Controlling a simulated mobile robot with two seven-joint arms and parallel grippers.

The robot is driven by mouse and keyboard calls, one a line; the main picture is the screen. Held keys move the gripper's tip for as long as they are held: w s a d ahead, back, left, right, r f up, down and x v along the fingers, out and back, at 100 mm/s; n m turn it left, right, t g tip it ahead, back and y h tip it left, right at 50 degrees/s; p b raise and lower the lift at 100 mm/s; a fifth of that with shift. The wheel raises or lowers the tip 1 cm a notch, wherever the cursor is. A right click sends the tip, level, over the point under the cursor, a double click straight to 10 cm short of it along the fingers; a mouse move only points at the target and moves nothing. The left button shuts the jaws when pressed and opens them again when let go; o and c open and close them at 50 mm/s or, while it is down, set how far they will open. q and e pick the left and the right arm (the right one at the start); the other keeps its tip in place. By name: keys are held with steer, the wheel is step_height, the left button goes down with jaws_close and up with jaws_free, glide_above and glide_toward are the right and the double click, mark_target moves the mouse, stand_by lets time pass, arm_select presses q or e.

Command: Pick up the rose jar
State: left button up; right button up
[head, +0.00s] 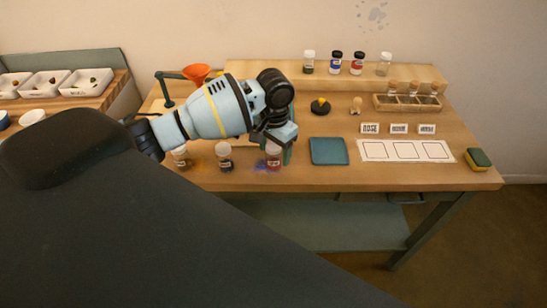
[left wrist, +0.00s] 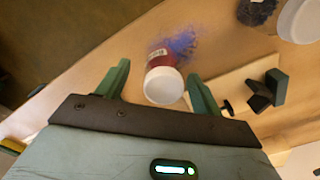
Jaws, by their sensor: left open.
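A jar with dark red contents and a white lid, which I take for the rose jar (head: 273,160), stands near the front edge of the table. My left gripper (head: 277,147) is over it, pointing down, and partly hides its top. In the left wrist view the jar (left wrist: 162,83) shows its white lid between the two green fingers of the left gripper (left wrist: 158,72). The fingers are apart, with a gap on both sides of the jar. My right gripper is not in view.
A dark jar (head: 224,158) and another jar (head: 181,157) stand left of it. Blue powder (left wrist: 183,43) lies by the jar. A teal mat (head: 328,151) lies to the right.

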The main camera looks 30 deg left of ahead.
mark_target(273, 155)
arm_select(q)
steer(key=f, duration=0.4)
steer(key=shift+w+a+f, duration=0.1)
steer(key=shift+a, duration=0.1)
steer(key=shift+c, duration=0.2)
steer(key=c, duration=1.1)
steer(key=shift+o, duration=0.2)
steer(key=shift+r, duration=0.6)
step_height(273, 155, up, 2)
steer(key=shift+r, duration=0.15)
steer(key=s+d+r, duration=0.1)
steer(key=s+d, duration=0.7)
steer(key=d, duration=0.5)
steer(key=shift+s+d+r, duration=0.25)
steer(key=shift+d+r, duration=0.05)
